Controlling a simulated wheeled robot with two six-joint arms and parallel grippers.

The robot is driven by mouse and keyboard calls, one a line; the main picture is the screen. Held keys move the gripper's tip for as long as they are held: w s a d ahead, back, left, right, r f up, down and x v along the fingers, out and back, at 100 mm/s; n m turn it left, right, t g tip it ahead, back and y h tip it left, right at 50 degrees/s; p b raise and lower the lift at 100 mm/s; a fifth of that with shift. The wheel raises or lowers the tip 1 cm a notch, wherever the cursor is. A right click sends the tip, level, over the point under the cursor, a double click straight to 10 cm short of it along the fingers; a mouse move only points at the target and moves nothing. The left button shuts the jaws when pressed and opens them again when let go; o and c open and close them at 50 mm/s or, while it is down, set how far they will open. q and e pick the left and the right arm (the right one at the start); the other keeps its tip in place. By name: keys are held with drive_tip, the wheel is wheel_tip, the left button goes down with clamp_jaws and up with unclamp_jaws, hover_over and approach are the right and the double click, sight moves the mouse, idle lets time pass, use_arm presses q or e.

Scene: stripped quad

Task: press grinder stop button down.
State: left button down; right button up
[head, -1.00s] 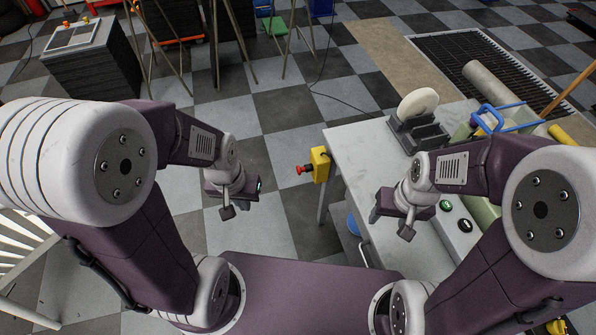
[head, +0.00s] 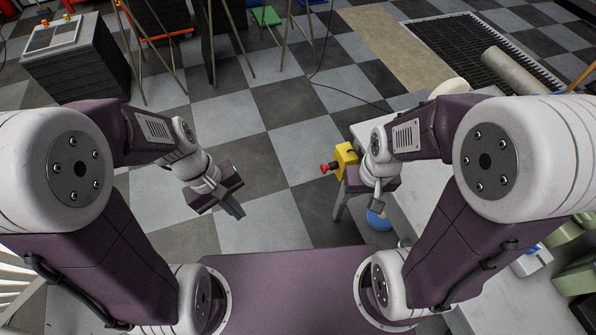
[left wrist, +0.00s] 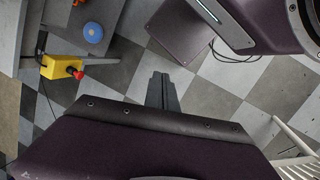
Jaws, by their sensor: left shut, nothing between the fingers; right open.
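The stop button is a red knob (head: 325,168) on the side of a yellow box (head: 345,158) at the table's left end. In the left wrist view the red knob (left wrist: 76,73) and yellow box (left wrist: 60,68) show at the left. My left gripper (head: 238,211) is shut and empty, left of and nearer than the button, clear of it over the floor. Its shut fingers also show in the left wrist view (left wrist: 161,80). My right gripper (head: 377,207) is open, just right of and nearer than the yellow box; my right arm hides part of the table.
A grey table (head: 415,192) stands at the right, with a white wheel (head: 450,88) partly hidden on it. A blue round thing (head: 378,220) is below its edge. A dark stack (head: 80,65) stands at the back left. The checkered floor between is free.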

use_arm(q)
drive_tip(key=w+d+f+n+h+b, duration=0.95)
drive_tip(key=d+b, duration=0.35)
drive_tip(key=b, duration=0.6)
drive_tip(key=w+a+f+n+t+h+b, duration=0.1)
drive_tip(key=w+f+n+t+h+b, duration=0.1)
drive_tip(key=w+f+b, duration=0.4)
drive_tip(key=w+a+f+n+t+h+b, duration=0.2)
drive_tip(key=w+f+b, duration=0.5)
drive_tip(key=f+b, duration=0.7)
drive_tip(key=n+t+h+b, duration=0.1)
drive_tip(key=n+t+b, duration=0.1)
drive_tip(key=b, duration=0.1)
drive_tip(key=shift+w+a+b, duration=0.2)
drive_tip(key=shift+a+b, duration=0.1)
drive_tip(key=shift+b, duration=0.05)
use_arm(e)
wheel_tip(320, 180, down, 44)
use_arm(q)
drive_tip(key=shift+r, duration=0.1)
use_arm(e)
drive_tip(key=shift+d, duration=0.15)
